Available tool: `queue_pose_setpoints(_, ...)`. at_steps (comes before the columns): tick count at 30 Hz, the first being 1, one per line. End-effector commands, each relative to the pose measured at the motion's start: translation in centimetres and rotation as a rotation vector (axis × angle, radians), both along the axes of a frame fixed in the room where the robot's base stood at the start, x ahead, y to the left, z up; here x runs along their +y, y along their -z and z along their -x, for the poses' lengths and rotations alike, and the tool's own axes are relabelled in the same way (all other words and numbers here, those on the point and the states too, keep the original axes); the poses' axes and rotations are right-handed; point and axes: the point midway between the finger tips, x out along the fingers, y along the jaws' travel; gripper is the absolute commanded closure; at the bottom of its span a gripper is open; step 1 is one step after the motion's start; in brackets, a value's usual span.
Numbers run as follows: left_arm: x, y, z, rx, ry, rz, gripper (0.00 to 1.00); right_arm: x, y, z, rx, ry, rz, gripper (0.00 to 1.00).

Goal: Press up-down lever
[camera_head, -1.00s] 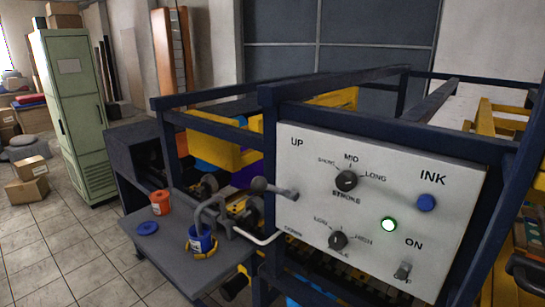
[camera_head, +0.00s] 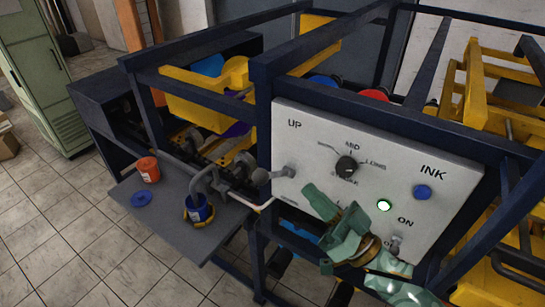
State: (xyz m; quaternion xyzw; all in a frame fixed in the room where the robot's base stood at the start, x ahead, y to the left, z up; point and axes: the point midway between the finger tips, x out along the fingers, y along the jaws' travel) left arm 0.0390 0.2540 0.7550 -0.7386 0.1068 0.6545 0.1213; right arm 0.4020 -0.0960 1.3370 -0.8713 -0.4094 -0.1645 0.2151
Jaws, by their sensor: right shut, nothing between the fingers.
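The up-down lever (camera_head: 275,174) is a grey rod with a ball knob at the left edge of the white control panel (camera_head: 395,160), below the word UP. It sticks out leftward, roughly level. The DOWN label below it is hard to read. My right gripper (camera_head: 322,206) is green, shut and empty, in front of the panel's lower part. It is to the right of and below the lever, apart from it in the picture. It hides most of the lower knob. My left gripper is not in view.
A blue ink button (camera_head: 422,192), a lit green button (camera_head: 384,205) and a stroke knob (camera_head: 346,166) are on the panel. Dark blue frame bars surround it. A grey side table (camera_head: 172,225) holds an orange cup (camera_head: 148,169) and a blue cup (camera_head: 199,210).

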Motion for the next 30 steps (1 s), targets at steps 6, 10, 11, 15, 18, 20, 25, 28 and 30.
queue_pose_setpoints(6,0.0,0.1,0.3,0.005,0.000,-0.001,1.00,0.0,-0.1,0.1,-0.002,-0.004,-0.003,1.00)
queue_pose_setpoints(10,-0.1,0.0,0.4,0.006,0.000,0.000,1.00,0.1,-0.2,0.0,-0.003,-0.003,-0.003,1.00)
queue_pose_setpoints(11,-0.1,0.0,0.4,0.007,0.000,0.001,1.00,0.2,-0.2,-0.1,-0.003,-0.002,-0.003,1.00)
queue_pose_setpoints(15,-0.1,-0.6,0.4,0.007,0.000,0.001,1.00,1.0,-1.0,-0.9,-0.004,-0.002,-0.003,1.00)
queue_pose_setpoints(18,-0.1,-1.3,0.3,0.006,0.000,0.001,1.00,2.1,-1.9,-1.9,-0.005,-0.002,-0.003,1.00)
queue_pose_setpoints(20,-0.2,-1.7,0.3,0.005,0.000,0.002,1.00,2.9,-2.6,-2.7,-0.005,-0.002,-0.004,1.00)
queue_pose_setpoints(25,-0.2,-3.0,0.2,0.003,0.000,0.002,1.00,5.3,-4.3,-5.0,-0.004,-0.001,-0.004,1.00)
queue_pose_setpoints(28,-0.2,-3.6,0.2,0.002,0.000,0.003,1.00,6.6,-5.2,-6.1,-0.004,-0.003,-0.003,1.00)
queue_pose_setpoints(30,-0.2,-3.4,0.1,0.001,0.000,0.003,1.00,6.9,-3.6,-6.0,0.003,-0.001,-0.001,1.00)
